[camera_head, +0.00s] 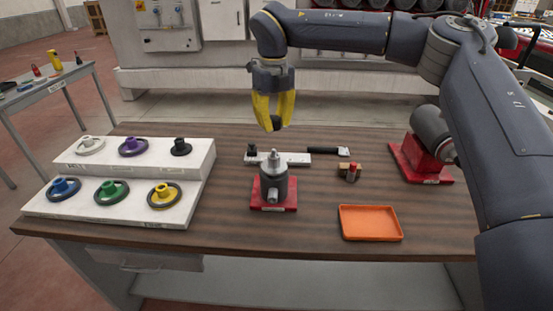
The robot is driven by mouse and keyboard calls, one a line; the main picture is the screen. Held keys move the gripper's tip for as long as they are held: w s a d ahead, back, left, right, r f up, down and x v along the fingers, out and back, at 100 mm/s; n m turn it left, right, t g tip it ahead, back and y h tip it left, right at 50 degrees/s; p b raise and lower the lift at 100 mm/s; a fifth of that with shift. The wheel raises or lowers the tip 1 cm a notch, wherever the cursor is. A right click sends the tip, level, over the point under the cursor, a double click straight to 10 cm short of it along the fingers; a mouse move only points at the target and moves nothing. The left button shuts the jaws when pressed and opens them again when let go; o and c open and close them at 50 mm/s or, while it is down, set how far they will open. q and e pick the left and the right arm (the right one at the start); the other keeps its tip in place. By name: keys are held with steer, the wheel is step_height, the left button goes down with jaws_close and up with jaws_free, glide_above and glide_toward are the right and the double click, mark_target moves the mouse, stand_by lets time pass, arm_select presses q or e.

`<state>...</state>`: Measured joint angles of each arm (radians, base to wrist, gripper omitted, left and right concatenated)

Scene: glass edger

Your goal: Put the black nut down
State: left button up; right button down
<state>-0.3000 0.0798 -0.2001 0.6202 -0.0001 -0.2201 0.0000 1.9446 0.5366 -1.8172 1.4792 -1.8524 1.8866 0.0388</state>
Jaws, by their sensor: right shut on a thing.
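My right gripper (274,122) hangs fingers-down above the back of the wooden table. Its yellow fingers are shut on a dark round thing, the black nut (276,123), which is partly hidden between the fingertips. The nut is held in the air, above and behind the grey spindle fixture (272,185) on its red base. My left gripper is not in view.
A white two-step rack (120,209) at left holds several coloured wheel-shaped parts, including a black one (180,147). A pale plate with a black handle (328,151) lies behind the fixture. An orange tray (370,223) is at front right. The table (320,205) has bare room around them.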

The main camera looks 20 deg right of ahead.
steer(key=shift+s+a+f, duration=0.1)
steer(key=shift+a+f, duration=0.05)
steer(key=shift+f, duration=0.15)
steer(key=s+a+f+n, duration=0.2)
steer(key=a+f+n, duration=0.15)
steer(key=a, duration=0.45)
steer(key=n, duration=1.4)
glide_above(219, 219)
step_height(219, 219, down, 2)
steer(key=shift+f, duration=0.2)
step_height(219, 219, down, 20)
steer(key=shift+r, duration=0.1)
steer(key=c, duration=1.2)
jaws_free()
steer(key=shift+f, duration=0.2)
